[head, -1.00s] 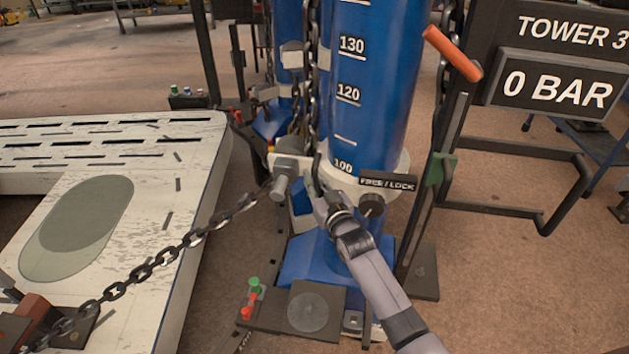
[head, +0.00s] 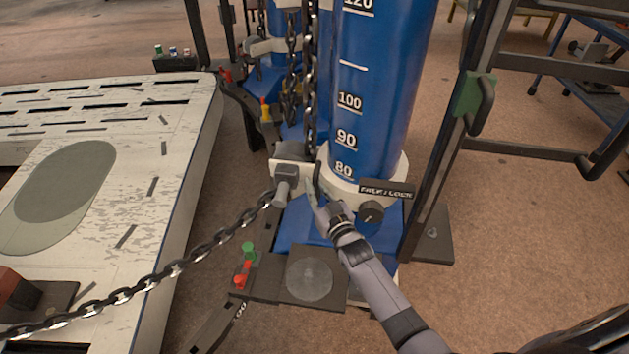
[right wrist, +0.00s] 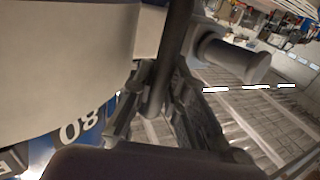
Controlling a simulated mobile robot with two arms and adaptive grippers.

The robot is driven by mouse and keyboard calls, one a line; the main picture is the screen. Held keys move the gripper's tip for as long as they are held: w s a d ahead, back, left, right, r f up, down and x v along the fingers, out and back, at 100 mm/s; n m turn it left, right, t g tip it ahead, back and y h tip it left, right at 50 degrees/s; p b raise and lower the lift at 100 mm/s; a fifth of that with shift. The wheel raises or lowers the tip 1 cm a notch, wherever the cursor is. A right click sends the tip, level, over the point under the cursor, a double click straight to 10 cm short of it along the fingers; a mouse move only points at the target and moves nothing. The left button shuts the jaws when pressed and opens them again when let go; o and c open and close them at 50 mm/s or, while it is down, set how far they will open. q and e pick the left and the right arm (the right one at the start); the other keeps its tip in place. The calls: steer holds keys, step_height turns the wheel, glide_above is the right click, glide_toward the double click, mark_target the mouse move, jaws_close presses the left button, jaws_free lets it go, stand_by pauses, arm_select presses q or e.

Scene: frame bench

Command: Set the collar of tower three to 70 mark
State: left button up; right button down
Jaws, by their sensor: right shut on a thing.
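Tower three's blue column (head: 385,80) stands upright with white marks. The white collar (head: 400,172) rings it, its upper edge just below the 80 mark (head: 344,169). A dark handle (head: 318,178) rises from the collar's left side. My right gripper (head: 322,207) is shut on this handle. The right wrist view shows its fingers (right wrist: 152,98) around the dark bar (right wrist: 176,45), beside the collar (right wrist: 70,45) and an inverted 80. The FREE/LOCK label (head: 386,189) sits above a dark knob (head: 370,212); I cannot tell its setting. My left gripper is not in view.
A taut chain (head: 200,252) runs from the collar's grey fitting (head: 288,180) down left across the white bench (head: 185,230). Another chain (head: 310,90) hangs by the column. A dark upright post (head: 445,165) stands right of the tower.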

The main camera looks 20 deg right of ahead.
step_height(320, 180, down, 7)
steer(key=b, duration=0.4)
steer(key=shift+f+b, duration=0.45)
steer(key=shift+f, duration=0.2)
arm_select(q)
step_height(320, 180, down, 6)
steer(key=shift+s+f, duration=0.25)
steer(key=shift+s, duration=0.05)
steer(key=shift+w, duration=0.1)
arm_select(e)
steer(key=c, duration=1.8)
jaws_free()
steer(key=shift+r, duration=0.15)
steer(key=shift+c, duration=0.2)
steer(key=shift+s, duration=0.25)
steer(key=s+d, duration=0.1)
steer(key=s, duration=1)
steer(key=shift+s, duration=0.3)
